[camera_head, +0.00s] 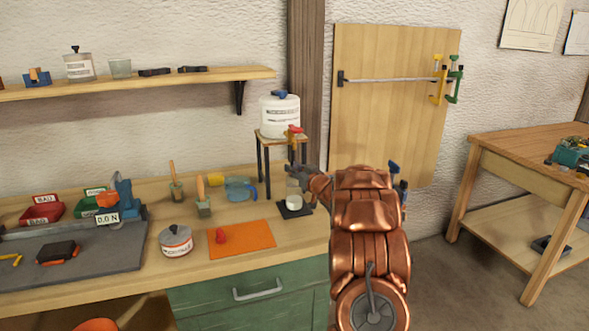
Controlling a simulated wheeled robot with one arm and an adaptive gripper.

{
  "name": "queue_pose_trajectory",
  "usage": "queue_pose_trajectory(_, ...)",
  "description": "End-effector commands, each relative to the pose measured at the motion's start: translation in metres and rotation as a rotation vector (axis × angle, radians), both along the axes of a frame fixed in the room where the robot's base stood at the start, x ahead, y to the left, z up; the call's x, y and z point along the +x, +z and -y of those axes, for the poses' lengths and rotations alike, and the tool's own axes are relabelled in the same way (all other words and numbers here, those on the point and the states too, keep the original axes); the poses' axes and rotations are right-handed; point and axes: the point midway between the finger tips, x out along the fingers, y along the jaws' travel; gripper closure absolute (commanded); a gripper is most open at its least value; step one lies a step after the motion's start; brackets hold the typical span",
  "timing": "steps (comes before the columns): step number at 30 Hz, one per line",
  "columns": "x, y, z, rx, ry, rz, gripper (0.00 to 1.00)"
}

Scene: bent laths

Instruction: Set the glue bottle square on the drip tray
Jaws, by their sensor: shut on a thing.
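The glue bottle (293,188) is a small pale, see-through bottle with whitish contents low in it. It looks upright at the right part of the bench. My gripper (301,177) reaches in from the right and is shut on it; the fingers are small and partly hidden. The drip tray (296,212) is a dark square directly below the bottle. The bottle's base appears over the tray, but I cannot tell whether it rests on it or hangs just above. My copper-coloured arm hides what lies to the right.
A white tub (280,117) with a red tap (293,130) stands on a small wooden stand (267,135) above the tray. Left are an orange mat (250,240) with a small red piece (221,235), a lidded tin (176,241) and a blue-handled jug (238,188).

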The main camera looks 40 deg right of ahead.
Motion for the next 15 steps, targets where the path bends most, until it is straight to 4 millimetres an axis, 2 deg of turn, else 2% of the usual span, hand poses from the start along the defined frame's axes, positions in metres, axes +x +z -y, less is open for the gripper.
queue_pose_trajectory(5,0.0001,-0.0024,-0.0001,0.0,0.0,0.001,1.0)
queue_pose_trajectory(6,0.0001,-0.0021,0.0,0.0,0.0,0.001,0.7)
queue_pose_trajectory(13,0.0,-0.0023,0.0,0.0,0.0,0.001,0.46)
queue_pose_trajectory(15,0.0,-0.0026,0.0,0.0,0.0,0.0,0.44)
